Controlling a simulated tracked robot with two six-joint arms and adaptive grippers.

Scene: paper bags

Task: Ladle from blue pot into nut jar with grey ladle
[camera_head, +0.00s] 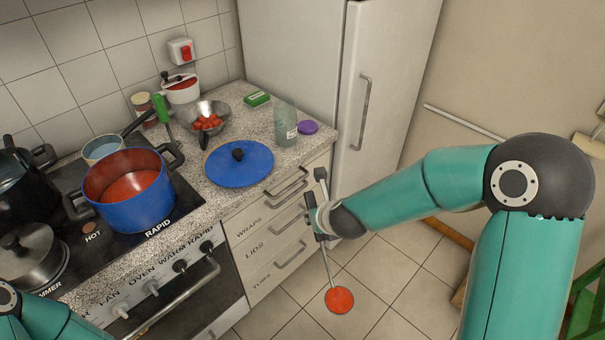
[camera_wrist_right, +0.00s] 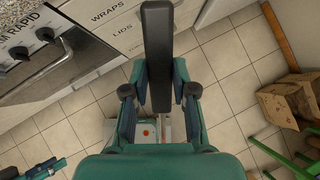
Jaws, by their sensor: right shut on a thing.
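The blue pot (camera_head: 136,211) stands on the stove with red sauce inside. My right gripper (camera_head: 319,218) is shut on the grey ladle, out in front of the drawers. The ladle (camera_head: 328,264) hangs nearly upright, its bowl low against the floor tiles and showing red sauce. A dark bar, likely its handle (camera_wrist_right: 157,55), rises between the fingers in the wrist view. A clear glass jar (camera_head: 286,128) with a small label stands open on the counter; its label is too small to read. A purple lid (camera_head: 308,127) lies beside it.
A blue lid (camera_head: 239,164) lies on the counter between pot and jar. A metal colander (camera_head: 207,119) with red pieces, a green box (camera_head: 257,99) and a white-and-red pot (camera_head: 181,90) stand behind. A fridge (camera_head: 300,55) borders the counter's right end.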

